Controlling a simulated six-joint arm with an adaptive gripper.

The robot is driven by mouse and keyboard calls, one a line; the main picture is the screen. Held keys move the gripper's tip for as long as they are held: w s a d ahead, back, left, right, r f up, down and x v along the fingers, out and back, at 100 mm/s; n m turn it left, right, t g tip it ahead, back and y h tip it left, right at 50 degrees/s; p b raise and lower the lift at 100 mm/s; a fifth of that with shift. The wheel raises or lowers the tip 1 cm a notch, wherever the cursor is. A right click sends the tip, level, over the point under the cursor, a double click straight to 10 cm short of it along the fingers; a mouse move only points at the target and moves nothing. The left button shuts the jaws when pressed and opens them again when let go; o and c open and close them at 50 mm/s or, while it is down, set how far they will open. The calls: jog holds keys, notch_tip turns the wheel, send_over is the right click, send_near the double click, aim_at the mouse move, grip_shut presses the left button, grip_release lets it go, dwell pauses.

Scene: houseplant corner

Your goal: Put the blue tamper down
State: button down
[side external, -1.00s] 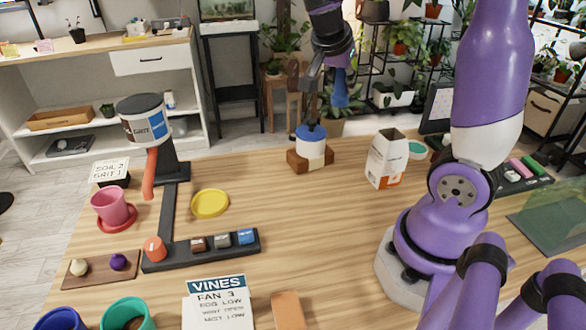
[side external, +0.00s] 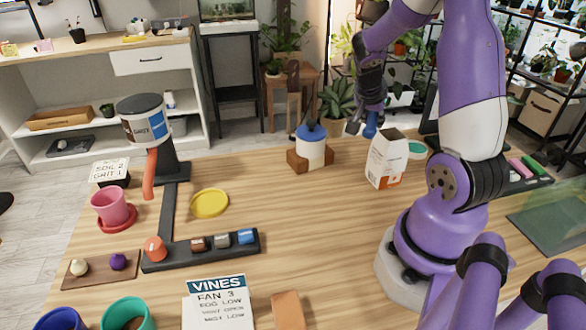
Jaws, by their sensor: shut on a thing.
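My gripper (side external: 363,126) points down near the back edge of the table, behind and slightly left of the white carton. It is shut on the blue tamper (side external: 371,125). The tamper's blue end shows beside the fingers, and its lower part is partly hidden by the carton. I cannot tell whether the tamper touches the table.
The open white carton (side external: 385,160) stands close in front of my gripper. A blue-topped white canister (side external: 311,150) sits in a brown wooden holder to the left. A yellow saucer (side external: 209,203) lies further left. The middle of the table is clear.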

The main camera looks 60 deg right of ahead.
aim_at(370, 126)
jog(key=shift+f, duration=1.95)
jog(key=c, duration=0.7)
grip_release()
jog(key=shift+f, duration=0.15)
jog(key=shift+o, duration=0.2)
jog(key=shift+a+r, duration=0.1)
jog(key=shift+r, duration=0.25)
jog(key=v, duration=1.2)
jog(key=a+r+n+t+y, duration=0.2)
jog(key=a+n+y, duration=0.1)
jog(key=a+n, duration=0.6)
jog(key=a+r+n+t+y, duration=0.2)
jog(key=a+n, duration=0.7)
jog(key=a, duration=0.5)
jog(key=shift+w+r+t+y, duration=0.15)
jog(key=shift+w+t+y, duration=0.05)
jog(key=shift+t+y, duration=0.6)
